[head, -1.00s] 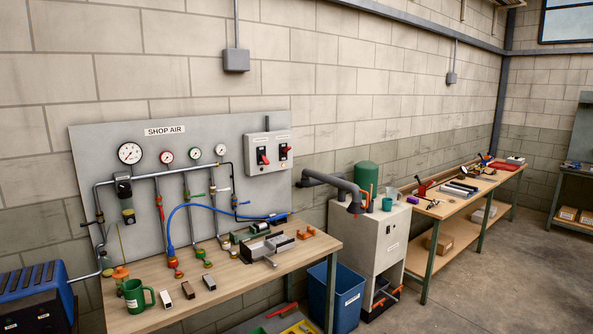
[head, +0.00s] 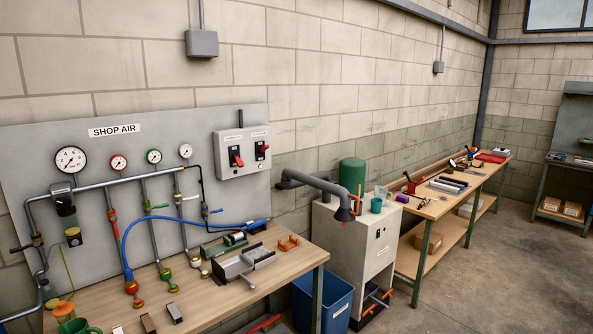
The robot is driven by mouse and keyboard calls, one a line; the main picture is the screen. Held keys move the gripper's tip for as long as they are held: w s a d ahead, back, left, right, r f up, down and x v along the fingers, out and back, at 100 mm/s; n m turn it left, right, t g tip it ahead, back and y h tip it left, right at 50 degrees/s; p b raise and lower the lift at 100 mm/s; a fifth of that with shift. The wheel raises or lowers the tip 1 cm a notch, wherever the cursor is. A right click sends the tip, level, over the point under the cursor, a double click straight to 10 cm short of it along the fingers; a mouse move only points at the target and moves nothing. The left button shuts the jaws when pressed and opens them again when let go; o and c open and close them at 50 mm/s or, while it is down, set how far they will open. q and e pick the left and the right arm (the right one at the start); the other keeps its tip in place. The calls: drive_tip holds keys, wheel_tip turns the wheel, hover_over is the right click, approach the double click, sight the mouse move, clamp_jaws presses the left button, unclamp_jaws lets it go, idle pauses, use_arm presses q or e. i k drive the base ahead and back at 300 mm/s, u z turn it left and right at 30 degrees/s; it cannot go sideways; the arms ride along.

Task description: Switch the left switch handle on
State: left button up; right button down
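A grey switch box (head: 242,153) is mounted on the right end of the grey shop air panel, above the workbench. It carries two switches with red handles on dark plates. The left switch handle (head: 237,157) is red and appears tilted; the right switch handle (head: 263,149) is red and smaller in view. The labels above them are too small to read. Whether either is on or off I cannot tell. Neither of my grippers shows in the head view.
The wooden workbench (head: 205,304) below holds a grey vise (head: 243,262), orange parts and small blocks. A blue hose (head: 180,222) crosses the pipes. A blue bin (head: 322,300) and a grey cabinet (head: 352,245) stand right of the bench. Open floor lies at the right.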

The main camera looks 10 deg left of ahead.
sight(240, 162)
drive_tip(key=z, duration=0.2)
drive_tip(key=i, duration=1.8)
drive_tip(key=u, duration=1.2)
drive_tip(key=i, duration=0.65)
drive_tip(key=u, duration=0.75)
